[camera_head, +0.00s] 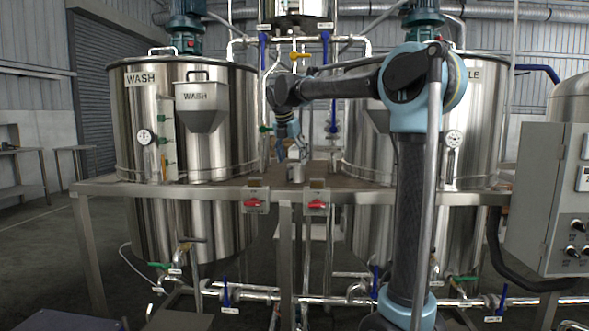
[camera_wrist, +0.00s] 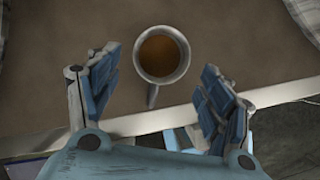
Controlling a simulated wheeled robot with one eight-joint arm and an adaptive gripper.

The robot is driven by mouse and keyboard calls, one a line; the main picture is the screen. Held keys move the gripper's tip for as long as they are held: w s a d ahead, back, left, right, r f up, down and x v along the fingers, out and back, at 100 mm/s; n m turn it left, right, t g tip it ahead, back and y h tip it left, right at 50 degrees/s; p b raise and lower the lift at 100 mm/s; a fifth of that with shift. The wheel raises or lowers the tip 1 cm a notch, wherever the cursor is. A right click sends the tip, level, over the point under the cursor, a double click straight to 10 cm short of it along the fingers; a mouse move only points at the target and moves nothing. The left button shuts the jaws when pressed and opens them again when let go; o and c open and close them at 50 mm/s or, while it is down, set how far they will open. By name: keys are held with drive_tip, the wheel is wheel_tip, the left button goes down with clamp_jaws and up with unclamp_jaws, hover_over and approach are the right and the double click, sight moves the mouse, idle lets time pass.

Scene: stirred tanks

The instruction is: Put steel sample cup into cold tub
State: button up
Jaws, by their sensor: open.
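In the wrist view a round steel cup (camera_wrist: 184,66) stands upright on a brown surface (camera_wrist: 245,40) near its pale metal edge. Brown liquid shows inside, and its handle points down the picture, towards my palm. My gripper (camera_wrist: 161,62) is open, with one blue-padded finger on each side of the cup and visible gaps between. In the head view my gripper (camera_head: 283,150) points down over the platform between the two big tanks; the cup cannot be told apart there. I cannot identify a cold tub in either view.
The WASH tank (camera_head: 225,145) stands left of my gripper and a second steel tank (camera_head: 480,125) right, partly behind my arm. Pipes rise behind the platform. A grey control box (camera_head: 530,195) stands far right.

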drive_tip(key=v, duration=0.7)
drive_tip(key=shift+r, duration=0.15)
drive_tip(key=s+d+f+m+g+y, duration=0.1)
drive_tip(key=s+d+f+m, duration=2.2)
drive_tip(key=s+f, duration=0.3)
wheel_tip(320, 180, down, 2)
drive_tip(key=shift+s+d+f+g, duration=0.15)
drive_tip(key=shift+d+g, duration=0.15)
drive_tip(key=shift+d, duration=0.6)
drive_tip(key=s+f+m, duration=0.2)
drive_tip(key=s+f, duration=0.1)
drive_tip(key=f, duration=0.1)
drive_tip(key=s+d+f+m, duration=0.1)
drive_tip(key=s+f+m, duration=0.2)
drive_tip(key=f, duration=0.1)
drive_tip(key=s+d+f+m, duration=0.1)
drive_tip(key=s+f+m, duration=0.1)
drive_tip(key=s+f, duration=0.1)
drive_tip(key=shift+f+m+y, duration=0.4)
drive_tip(key=shift+f, duration=0.4)
drive_tip(key=c, duration=0.4)
drive_tip(key=shift+s+f, duration=0.1)
drive_tip(key=shift+s, duration=0.05)
drive_tip(key=c, duration=0.6)
drive_tip(key=shift+a, duration=0.1)
